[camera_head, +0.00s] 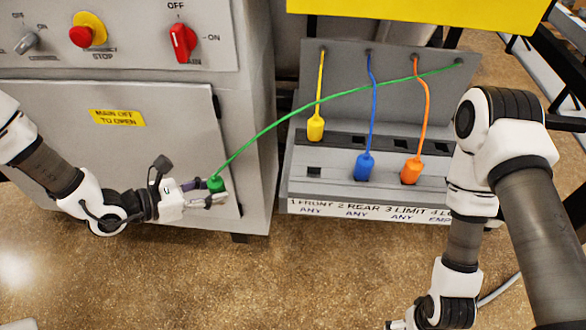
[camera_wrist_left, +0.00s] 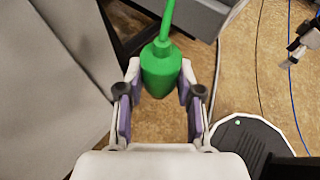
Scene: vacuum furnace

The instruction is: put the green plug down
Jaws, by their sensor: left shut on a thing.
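The green plug (camera_head: 216,184) is held in my left gripper (camera_head: 206,193), in front of the grey cabinet door in the head view. Its green cable runs up and right to the top right of the grey socket panel. In the left wrist view the green plug (camera_wrist_left: 161,68) sits between the two fingertips of my left gripper (camera_wrist_left: 160,90), with its cable going up. My left gripper is shut on it, off the floor and apart from the panel. In the head view my right arm is at the right; its gripper (camera_head: 398,325) is cut off at the bottom edge.
The socket panel (camera_head: 290,190) has a labelled front edge. A yellow plug (camera_head: 316,128) stands in the back row; a blue plug (camera_head: 365,166) and an orange plug (camera_head: 411,171) stand in the front row. An empty front socket (camera_head: 314,171) shows at left. The cabinet (camera_head: 150,150) is close to my left arm.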

